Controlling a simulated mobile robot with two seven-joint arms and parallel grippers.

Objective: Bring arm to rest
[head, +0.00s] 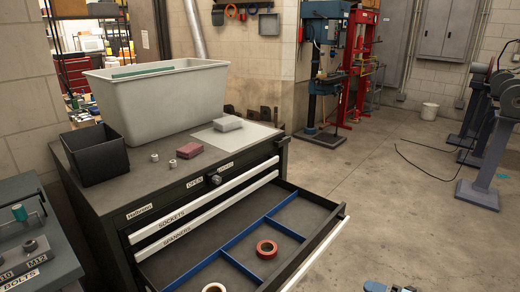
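A small blue and grey part (388,287) shows at the bottom edge, right of the open drawer. It appears to be the tip of my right arm, and the frame cuts off the rest. I cannot tell whether its fingers are open or shut, and I see nothing held there. It is apart from the drawer in the picture. My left arm and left gripper are out of view.
A dark tool cabinet (165,193) has an open drawer (325,217) with blue dividers, a red ring (267,249) and a pale ring (214,288). On top are a grey bin (165,98) and black box (92,155). Floor (400,205) right of the drawer is largely clear.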

